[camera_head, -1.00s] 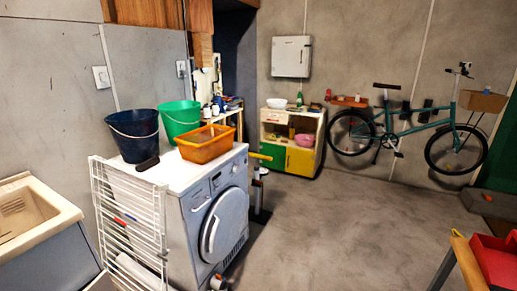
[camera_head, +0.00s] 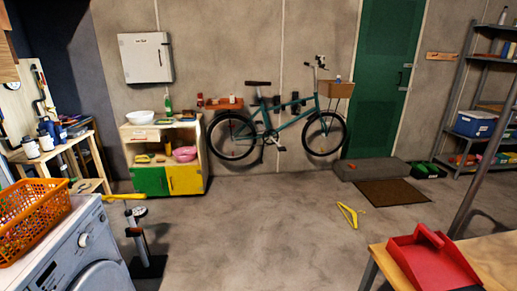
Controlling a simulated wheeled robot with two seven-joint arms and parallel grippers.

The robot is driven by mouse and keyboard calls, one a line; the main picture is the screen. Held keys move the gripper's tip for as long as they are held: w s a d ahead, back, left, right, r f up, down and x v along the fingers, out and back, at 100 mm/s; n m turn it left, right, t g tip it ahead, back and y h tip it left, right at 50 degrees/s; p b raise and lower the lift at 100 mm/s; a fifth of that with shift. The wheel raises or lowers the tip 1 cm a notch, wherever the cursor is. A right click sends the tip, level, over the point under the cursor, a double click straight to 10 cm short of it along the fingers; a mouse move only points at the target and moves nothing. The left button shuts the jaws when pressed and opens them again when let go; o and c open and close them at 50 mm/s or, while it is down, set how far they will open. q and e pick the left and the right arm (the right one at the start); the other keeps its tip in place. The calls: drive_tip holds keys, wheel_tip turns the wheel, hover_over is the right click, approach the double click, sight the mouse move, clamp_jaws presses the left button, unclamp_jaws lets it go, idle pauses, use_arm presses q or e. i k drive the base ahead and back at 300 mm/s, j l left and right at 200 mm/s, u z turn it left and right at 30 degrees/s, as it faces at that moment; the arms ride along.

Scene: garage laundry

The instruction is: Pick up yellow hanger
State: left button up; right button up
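A yellow hanger (camera_head: 349,215) lies on the bare concrete floor, right of the middle of the view. It is between the brown doormat and the wooden table. Neither of my grippers shows in the head view, so whether they are open or shut cannot be seen.
A wooden table (camera_head: 490,256) with a red dustpan (camera_head: 431,259) stands at the lower right, near the hanger. A washing machine (camera_head: 72,248) with an orange basket (camera_head: 32,222) is at the left. A doormat (camera_head: 391,191) lies beyond the hanger. The middle floor is clear.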

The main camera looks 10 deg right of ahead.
sight(354, 216)
drive_tip(key=i+z, duration=0.15)
drive_tip(key=i, duration=0.9)
drive_tip(key=i+z, duration=0.15)
drive_tip(key=i, duration=0.95)
drive_tip(key=i+l+z, duration=0.15)
drive_tip(key=i+z, duration=0.7)
drive_tip(key=i+j+z, duration=0.15)
drive_tip(key=i+z, duration=0.25)
drive_tip(key=i+j+z, duration=0.25)
drive_tip(key=i+z, duration=0.15)
drive_tip(key=i+j+z, duration=0.45)
drive_tip(key=k+l, duration=0.05)
